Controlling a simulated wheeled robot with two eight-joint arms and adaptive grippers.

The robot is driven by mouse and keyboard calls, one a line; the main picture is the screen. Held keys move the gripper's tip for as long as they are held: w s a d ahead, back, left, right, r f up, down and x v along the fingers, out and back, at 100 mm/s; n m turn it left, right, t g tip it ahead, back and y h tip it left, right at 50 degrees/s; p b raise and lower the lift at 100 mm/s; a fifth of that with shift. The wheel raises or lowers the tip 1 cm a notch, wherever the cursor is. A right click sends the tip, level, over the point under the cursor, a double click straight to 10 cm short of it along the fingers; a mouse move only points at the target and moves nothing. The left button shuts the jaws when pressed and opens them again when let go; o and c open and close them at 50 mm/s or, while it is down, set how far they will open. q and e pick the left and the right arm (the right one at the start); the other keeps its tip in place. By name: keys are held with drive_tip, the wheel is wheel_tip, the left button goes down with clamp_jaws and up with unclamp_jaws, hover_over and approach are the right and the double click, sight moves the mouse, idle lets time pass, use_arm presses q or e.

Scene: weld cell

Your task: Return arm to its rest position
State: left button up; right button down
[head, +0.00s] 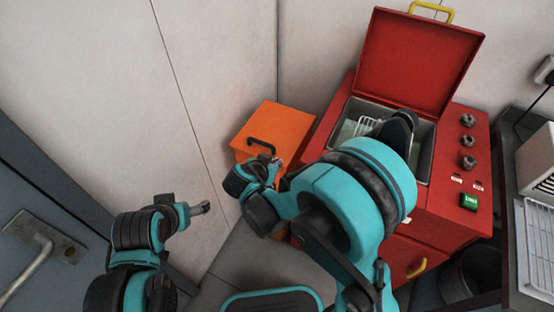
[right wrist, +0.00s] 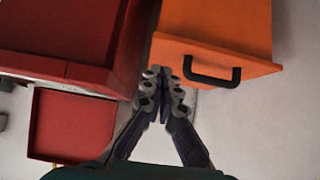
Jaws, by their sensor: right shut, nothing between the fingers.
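My right arm reaches across the middle of the head view, in front of the red machine. Its gripper (head: 272,163) is beside the orange box, small and partly hidden by its own wrist. In the right wrist view the two fingers of the right gripper (right wrist: 163,72) meet at the tips, with nothing between them. They point toward the gap between the red machine and the orange box. My left arm is at the lower left of the head view. Its gripper (head: 201,208) points right in free air, and its finger opening is too small to make out.
The orange box (head: 281,126) has a black handle. The red machine (head: 445,205) has its lid (head: 418,60) raised, showing a wire basket (head: 367,126) inside. A dark bench (head: 509,250) with a wire rack stands at right. A grey door (head: 35,190) is at left.

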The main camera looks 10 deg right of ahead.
drive_tip(key=s+a+f, duration=0.3)
drive_tip(key=s, duration=0.2)
drive_tip(key=shift+s+a+p, duration=0.2)
drive_tip(key=shift+a+p, duration=0.1)
drive_tip(key=shift+a, duration=0.05)
drive_tip(key=s+d+r+n+g+y, duration=0.1)
drive_tip(key=s+d+r+n+y, duration=0.4)
drive_tip(key=s+d+r, duration=0.7)
drive_tip(key=d+r+n, duration=0.1)
drive_tip(key=d, duration=0.1)
drive_tip(key=shift+d+r+n+y, duration=0.3)
drive_tip(key=shift+d+r+n, duration=0.05)
drive_tip(key=shift+n, duration=0.05)
drive_tip(key=shift+w, duration=0.1)
